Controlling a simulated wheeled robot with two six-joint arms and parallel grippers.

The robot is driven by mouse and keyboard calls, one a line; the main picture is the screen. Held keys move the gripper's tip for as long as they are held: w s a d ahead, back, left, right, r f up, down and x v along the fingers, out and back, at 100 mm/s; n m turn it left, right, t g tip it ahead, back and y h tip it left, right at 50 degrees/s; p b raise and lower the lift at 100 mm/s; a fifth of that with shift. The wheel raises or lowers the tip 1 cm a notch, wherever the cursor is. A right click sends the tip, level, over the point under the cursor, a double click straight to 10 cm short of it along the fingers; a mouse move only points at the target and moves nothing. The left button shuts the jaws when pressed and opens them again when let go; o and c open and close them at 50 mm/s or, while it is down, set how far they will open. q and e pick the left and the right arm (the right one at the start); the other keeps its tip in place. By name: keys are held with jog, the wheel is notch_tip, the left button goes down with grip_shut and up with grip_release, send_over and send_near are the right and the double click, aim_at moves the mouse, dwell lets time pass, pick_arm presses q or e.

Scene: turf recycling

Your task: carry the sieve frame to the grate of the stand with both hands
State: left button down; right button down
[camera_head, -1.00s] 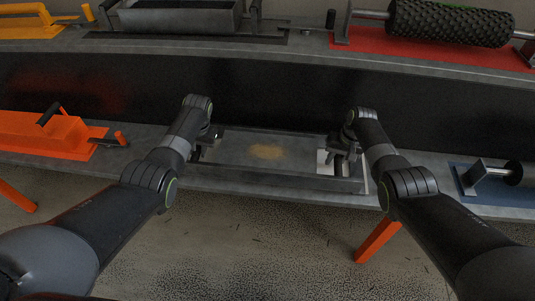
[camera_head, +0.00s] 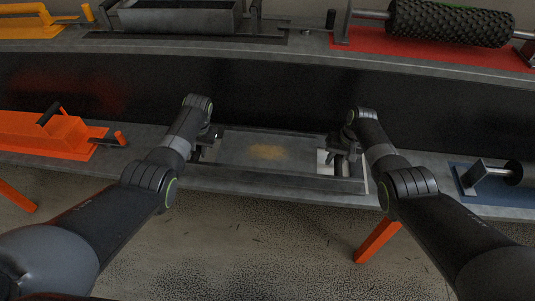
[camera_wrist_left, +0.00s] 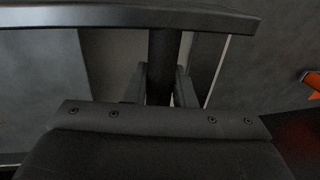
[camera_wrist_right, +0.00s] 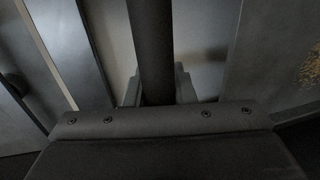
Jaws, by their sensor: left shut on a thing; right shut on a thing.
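The sieve frame (camera_head: 275,182) is a grey rectangular frame with a long front bar, low at the middle of the lower bench in the head view. A flat grey panel with a sandy patch (camera_head: 266,152) shows inside its outline. My left gripper (camera_head: 207,140) is at its left end, shut on a dark upright bar (camera_wrist_left: 160,68). My right gripper (camera_head: 344,150) is at its right end, shut on a similar dark bar (camera_wrist_right: 152,50). I cannot clearly tell the stand's grate apart from the frame and panel. The arms partly hide both ends.
An orange block with a black handle (camera_head: 45,135) is on the bench at left. A blue plate with a roller (camera_head: 497,185) is at right. A raised shelf behind holds a grey trough (camera_head: 180,18) and a black studded roller (camera_head: 450,22). A dark wall (camera_head: 270,92) stands behind the bench.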

pick_arm(q)
jog(key=shift+w+r, duration=0.1)
jog(key=shift+r, duration=0.1)
pick_arm(e)
jog(key=shift+w+r, duration=0.1)
jog(key=shift+r, duration=0.1)
